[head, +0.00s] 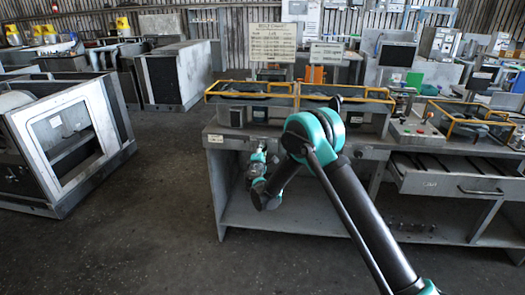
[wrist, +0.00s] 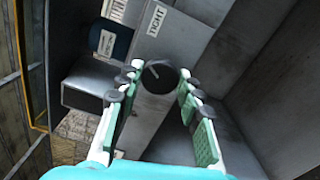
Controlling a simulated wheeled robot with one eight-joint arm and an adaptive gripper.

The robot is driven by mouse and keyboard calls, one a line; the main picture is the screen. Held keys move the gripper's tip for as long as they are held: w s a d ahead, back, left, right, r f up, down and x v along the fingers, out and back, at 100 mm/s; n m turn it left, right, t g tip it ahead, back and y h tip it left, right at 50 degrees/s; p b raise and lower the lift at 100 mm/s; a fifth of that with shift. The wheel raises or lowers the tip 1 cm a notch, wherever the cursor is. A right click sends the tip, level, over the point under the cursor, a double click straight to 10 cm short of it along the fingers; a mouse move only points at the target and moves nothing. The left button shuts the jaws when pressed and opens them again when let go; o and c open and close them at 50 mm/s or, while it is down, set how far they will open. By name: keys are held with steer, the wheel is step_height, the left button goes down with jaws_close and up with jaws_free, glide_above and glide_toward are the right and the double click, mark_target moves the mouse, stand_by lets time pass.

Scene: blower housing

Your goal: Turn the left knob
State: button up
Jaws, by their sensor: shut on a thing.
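A round black knob (wrist: 160,76) with a pale pointer line sits on a grey panel in the wrist view. A white label reading "TIGHT" (wrist: 156,19) is on the panel above it. The pads' exact contact is partly hidden by the fingertips. In the head view my gripper (head: 258,158) is at the front edge of the workbench (head: 225,190), at its left part. The knob is too small or hidden to make out there.
A dark labelled container (wrist: 108,40) stands close to the knob. Yellow rails (head: 250,97) and small boxes line the bench top. An open drawer (head: 450,182) juts out at the right. A grey frame cabinet (head: 70,140) stands at the left, with clear floor between.

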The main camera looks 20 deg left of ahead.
steer(key=shift+n, duration=0.5)
steer(key=o, duration=1.2)
steer(key=shift+c, duration=0.2)
steer(key=shift+s, duration=0.1)
steer(key=v, duration=1.1)
steer(key=shift+s, duration=0.4)
steer(key=shift+f, duration=0.1)
